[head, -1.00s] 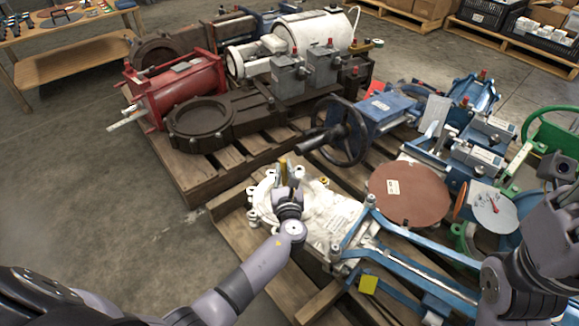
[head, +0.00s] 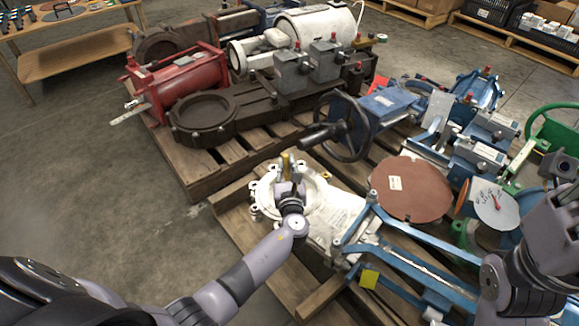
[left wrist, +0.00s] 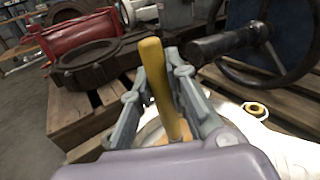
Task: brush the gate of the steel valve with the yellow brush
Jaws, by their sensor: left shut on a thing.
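My left gripper (head: 288,180) is over the round port of a white valve body with a blue frame, which I take for the steel valve (head: 335,222). The gripper is shut on the yellow brush (head: 285,160). In the left wrist view the brush's yellow handle (left wrist: 160,85) stands up between the two grey fingers (left wrist: 160,95). The brush's lower end is hidden, so I cannot tell whether it touches the gate. Part of the white flange (left wrist: 285,145) shows below. My right gripper (head: 560,170) is at the right edge; its fingers are not clear.
The valve lies on a wooden pallet (head: 232,205). A black handwheel (head: 342,128) stands just behind the gripper. A brown disc (head: 410,188) and blue valves are to the right. A dark valve (head: 205,118) and red cylinder (head: 180,85) lie behind. Floor at left is clear.

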